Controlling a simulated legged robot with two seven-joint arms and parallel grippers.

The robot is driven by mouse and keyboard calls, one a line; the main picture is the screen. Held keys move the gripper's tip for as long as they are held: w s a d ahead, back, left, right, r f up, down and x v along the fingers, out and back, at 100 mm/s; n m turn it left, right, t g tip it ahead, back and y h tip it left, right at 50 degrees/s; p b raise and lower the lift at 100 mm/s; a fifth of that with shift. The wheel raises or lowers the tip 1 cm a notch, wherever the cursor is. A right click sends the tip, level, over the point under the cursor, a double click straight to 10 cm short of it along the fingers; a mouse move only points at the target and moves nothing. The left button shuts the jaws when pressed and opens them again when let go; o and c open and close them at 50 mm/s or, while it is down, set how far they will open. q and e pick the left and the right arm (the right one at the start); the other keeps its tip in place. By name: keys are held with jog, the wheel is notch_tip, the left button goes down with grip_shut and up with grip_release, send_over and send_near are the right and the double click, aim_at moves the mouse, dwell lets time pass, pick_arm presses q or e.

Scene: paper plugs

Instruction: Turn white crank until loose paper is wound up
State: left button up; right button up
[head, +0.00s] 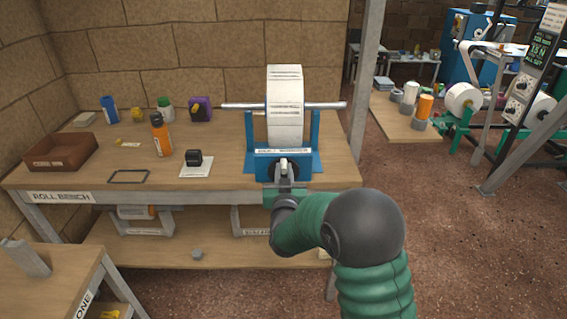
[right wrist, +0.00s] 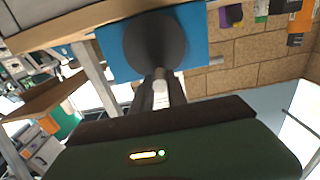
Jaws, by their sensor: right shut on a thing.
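A white paper roll (head: 285,104) sits on a horizontal metal bar in a blue winder stand (head: 262,166) on the roll bench. No loose paper end is clearly visible on it. My right gripper (head: 284,178) is at the front of the stand. In the right wrist view its jaws (right wrist: 160,84) are shut on the white crank handle (right wrist: 160,93), in front of a dark round hub (right wrist: 154,42) on the blue plate. The gripper hides most of the crank in the head view. My left gripper is not in view.
The roll bench (head: 225,185) holds a brown tray (head: 60,152), an orange bottle (head: 160,135), a black stamp-like block (head: 193,157) and several small containers left of the winder. A grey post (head: 364,75) stands right of the bench. Brown floor lies open further right.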

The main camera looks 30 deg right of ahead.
jog(key=o, duration=0.4)
jog(key=shift+s+d+f, duration=0.15)
jog(key=shift+s+d, duration=0.25)
jog(key=shift+d, duration=0.25)
jog(key=shift+b, duration=0.35)
jog(key=shift+s+d+f, duration=0.25)
jog(key=shift+d+f, duration=0.05)
jog(key=shift+d, duration=0.2)
jog(key=shift+b, duration=0.3)
